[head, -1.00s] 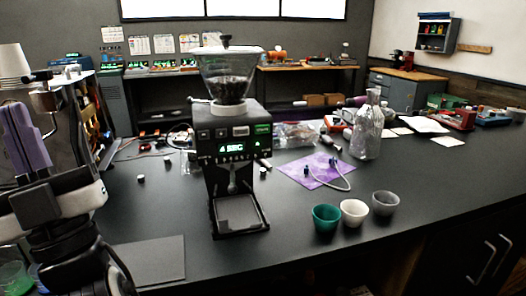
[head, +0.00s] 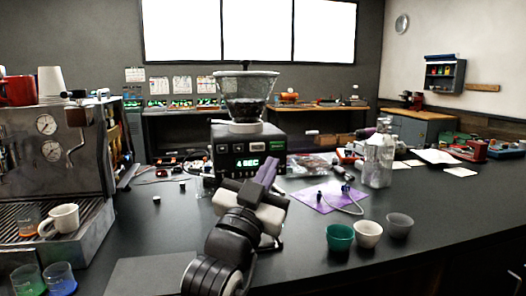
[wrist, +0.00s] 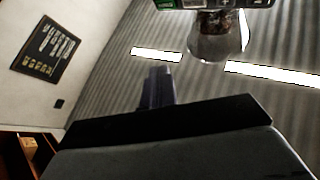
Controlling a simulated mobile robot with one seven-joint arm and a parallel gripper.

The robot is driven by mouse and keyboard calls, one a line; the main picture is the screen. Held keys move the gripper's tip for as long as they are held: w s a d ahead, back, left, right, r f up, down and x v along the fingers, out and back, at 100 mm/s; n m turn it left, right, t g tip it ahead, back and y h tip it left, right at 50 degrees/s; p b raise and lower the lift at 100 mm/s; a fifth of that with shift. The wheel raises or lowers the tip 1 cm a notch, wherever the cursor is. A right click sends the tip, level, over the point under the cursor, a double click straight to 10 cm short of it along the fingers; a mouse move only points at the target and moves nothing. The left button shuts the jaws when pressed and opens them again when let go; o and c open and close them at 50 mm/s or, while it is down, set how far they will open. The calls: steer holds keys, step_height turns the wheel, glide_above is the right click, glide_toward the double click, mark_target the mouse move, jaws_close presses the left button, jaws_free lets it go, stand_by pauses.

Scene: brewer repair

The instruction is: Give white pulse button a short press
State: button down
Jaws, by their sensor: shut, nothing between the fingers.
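The black coffee grinder (head: 290,158) stands on the dark counter, with a clear hopper of beans (head: 243,100) on top. Its front panel has a lit green display (head: 249,163) reading about "4 SEC", with small light and green panel markings above it. I cannot clearly tell which one is the white pulse button; the lower front is hidden behind my arm. My gripper (head: 267,170) is shut and empty, in front of the grinder's lower right front.
An espresso machine (head: 50,150) with a white cup (head: 64,217) stands at left. Green (head: 339,238), white (head: 368,234) and grey (head: 399,226) cups stand right of my arm.

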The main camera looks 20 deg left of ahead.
steer(key=shift+a, duration=0.1)
glide_toward(263, 143)
steer(key=shift+d+r+b+x, duration=0.1)
steer(key=shift+d+x, duration=0.05)
steer(key=shift+x, duration=0.7)
steer(key=shift+d+r+b+x, duration=0.1)
steer(key=shift+d+b+x, duration=0.1)
steer(key=shift+x, duration=0.65)
steer(key=shift+d+r+b+x, duration=0.1)
steer(key=shift+d+x, duration=0.05)
steer(key=shift+x, duration=0.7)
steer(key=shift+s, duration=0.15)
steer(key=shift+w+a, duration=0.25)
steer(key=shift+w, duration=0.05)
steer(key=shift+w+a, duration=0.2)
steer(key=shift+w, duration=0.15)
stand_by(0.6)
steer(key=shift+s, duration=0.1)
stand_by(2.2)
steer(key=shift+s+d+b, duration=0.3)
steer(key=shift+s+d, duration=0.15)
steer(key=shift+s, duration=0.15)
steer(key=shift+s, duration=0.1)
steer(key=shift+s+d, duration=0.7)
steer(key=shift+s, duration=0.25)
steer(key=shift+s+d, duration=0.7)
steer(key=shift+s, duration=0.3)
